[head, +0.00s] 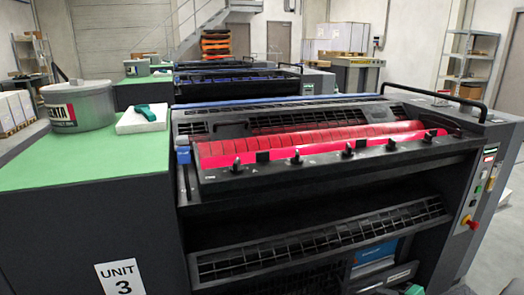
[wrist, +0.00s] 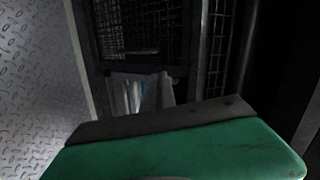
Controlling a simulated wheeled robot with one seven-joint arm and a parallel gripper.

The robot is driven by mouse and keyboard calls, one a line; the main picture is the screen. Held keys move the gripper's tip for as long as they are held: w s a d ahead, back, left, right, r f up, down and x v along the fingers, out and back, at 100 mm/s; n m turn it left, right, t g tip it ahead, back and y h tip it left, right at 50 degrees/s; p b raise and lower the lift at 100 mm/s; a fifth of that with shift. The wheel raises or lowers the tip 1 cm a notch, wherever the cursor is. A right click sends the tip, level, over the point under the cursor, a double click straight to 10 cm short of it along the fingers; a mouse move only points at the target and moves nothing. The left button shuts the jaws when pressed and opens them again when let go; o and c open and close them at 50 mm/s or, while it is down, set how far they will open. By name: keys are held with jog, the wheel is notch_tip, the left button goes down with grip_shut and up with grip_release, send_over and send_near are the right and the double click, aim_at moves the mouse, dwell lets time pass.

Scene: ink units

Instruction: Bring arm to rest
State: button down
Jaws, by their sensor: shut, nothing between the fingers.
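In the wrist view the green housing of my gripper, with a dark strip along its edge, fills the bottom. In the head view only a sliver of my arm shows at the bottom edge, low in front of the press (head: 330,172). The fingers are hidden there.
The press has red rollers (head: 310,143) and a lower grated guard (head: 320,240). On the green top (head: 120,155) at left stand an ink tin (head: 78,108) and a white pad (head: 130,125) bearing a teal object (head: 147,112). Open floor (head: 500,240) lies at the right.

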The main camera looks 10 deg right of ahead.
jog(key=a+r+n+g+p, duration=0.65)
jog(key=a+r+p, duration=0.55)
jog(key=a+r, duration=0.55)
jog(key=s+a+r+n+h+p, duration=0.1)
jog(key=s+a+r+n+p, duration=0.1)
jog(key=r, duration=0.5)
jog(key=s+a+r+n+g+h+p, duration=0.1)
jog(key=s+a+r+n+h+p, duration=0.1)
jog(key=s+a+r+p, duration=0.2)
jog(key=s+a+r+n+g+h+p, duration=0.1)
jog(key=s+a+r+n+p, duration=0.1)
jog(key=s+a+r+p, duration=0.2)
jog(key=s+r+p, duration=0.3)
jog(key=s+r, duration=0.2)
jog(key=shift+r, duration=0.35)
jog(key=shift+a, duration=0.1)
